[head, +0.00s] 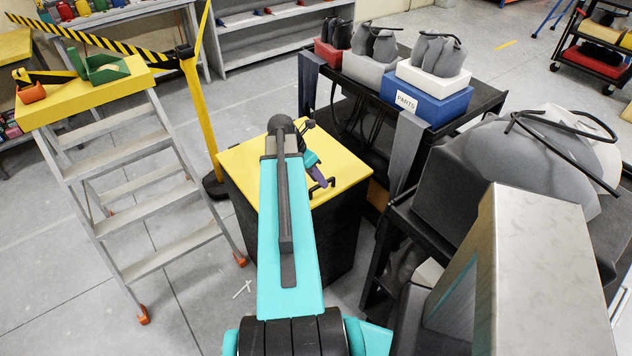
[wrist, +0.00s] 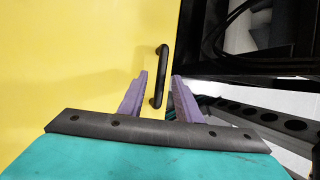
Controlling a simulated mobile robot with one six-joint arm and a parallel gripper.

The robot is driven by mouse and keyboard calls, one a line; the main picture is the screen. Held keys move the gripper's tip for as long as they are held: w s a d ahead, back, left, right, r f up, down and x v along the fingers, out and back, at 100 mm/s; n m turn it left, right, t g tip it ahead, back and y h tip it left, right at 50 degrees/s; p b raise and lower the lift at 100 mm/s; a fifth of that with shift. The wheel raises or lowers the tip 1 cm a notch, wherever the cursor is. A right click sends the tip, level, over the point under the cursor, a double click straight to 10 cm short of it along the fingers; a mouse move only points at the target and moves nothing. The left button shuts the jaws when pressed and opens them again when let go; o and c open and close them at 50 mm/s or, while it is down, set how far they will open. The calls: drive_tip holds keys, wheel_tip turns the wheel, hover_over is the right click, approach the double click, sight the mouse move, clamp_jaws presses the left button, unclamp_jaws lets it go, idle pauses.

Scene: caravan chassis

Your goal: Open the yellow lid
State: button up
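The yellow lid (head: 240,172) lies flat and closed on top of a black bin (head: 338,240), in the middle of the head view. Its black bar handle (head: 322,188) is near the lid's right edge. In the wrist view the lid (wrist: 75,60) fills the left side, and the handle (wrist: 164,75) stands near its right edge. My gripper (wrist: 160,76) has its purple fingers apart, with the lower part of the handle appearing between them. I cannot tell whether a finger touches it. In the head view my gripper (head: 314,170) is over the lid beside the handle, partly hidden by my arm.
A black cart (head: 488,98) with a blue parts box (head: 425,98) stands right behind the bin. A stepladder (head: 130,190) and a yellow barrier post (head: 202,115) stand at left. A metal-topped box (head: 545,270) is at near right. Open floor lies between ladder and bin.

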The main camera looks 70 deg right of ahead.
drive_tip(key=shift+s+f, duration=0.1)
drive_tip(key=shift+f, duration=0.1)
drive_tip(key=shift+c, duration=0.3)
clamp_jaws()
